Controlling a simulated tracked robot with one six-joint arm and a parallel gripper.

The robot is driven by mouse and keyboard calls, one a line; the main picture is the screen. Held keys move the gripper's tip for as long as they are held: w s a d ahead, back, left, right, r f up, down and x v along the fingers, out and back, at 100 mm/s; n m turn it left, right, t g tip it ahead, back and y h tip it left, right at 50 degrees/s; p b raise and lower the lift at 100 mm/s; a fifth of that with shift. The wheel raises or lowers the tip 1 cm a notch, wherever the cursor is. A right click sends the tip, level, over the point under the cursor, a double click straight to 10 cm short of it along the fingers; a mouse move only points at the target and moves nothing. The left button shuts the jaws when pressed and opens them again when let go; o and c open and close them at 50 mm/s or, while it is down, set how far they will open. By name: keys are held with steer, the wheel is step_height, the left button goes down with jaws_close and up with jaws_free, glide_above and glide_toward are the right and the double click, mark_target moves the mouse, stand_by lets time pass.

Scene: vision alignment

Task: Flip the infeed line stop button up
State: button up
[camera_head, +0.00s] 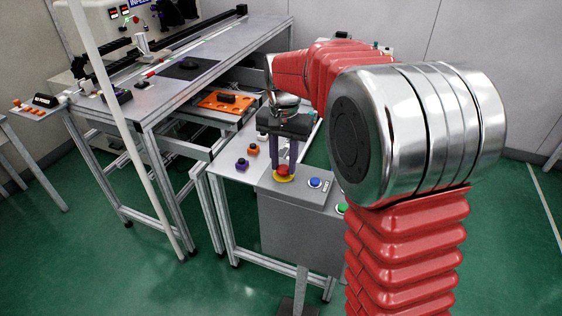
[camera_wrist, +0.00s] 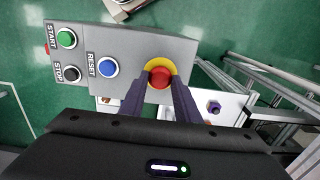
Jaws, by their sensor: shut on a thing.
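A round red button (camera_head: 283,170) with a yellow ring sits on the top of a grey control box (camera_head: 300,230). The red button (camera_wrist: 160,76) also shows in the wrist view, at the right end of the panel (camera_wrist: 130,48). My gripper (camera_head: 284,166) points down at it, with its two dark purple fingers on either side of the button. In the wrist view my gripper (camera_wrist: 160,88) is shut on the red button. No label beside this button can be read.
The panel also has a blue RESET button (camera_wrist: 109,67), a green START button (camera_wrist: 66,38) and a black STOP button (camera_wrist: 72,74). A table with small purple (camera_head: 242,164) and orange (camera_head: 253,149) pieces stands beside the box. A metal workbench (camera_head: 190,68) stands at the left.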

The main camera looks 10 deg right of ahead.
mark_target(283, 167)
jaws_close()
steer(key=shift+a+r, duration=0.1)
steer(key=shift+r, duration=0.9)
steer(key=o, duration=0.8)
jaws_free()
steer(key=shift+c, duration=0.2)
steer(key=o, duration=0.3)
steer(key=shift+o, duration=0.2)
step_height(283, 167, up, 14)
steer(key=shift+f, duration=0.15)
steer(key=shift+w, duration=0.1)
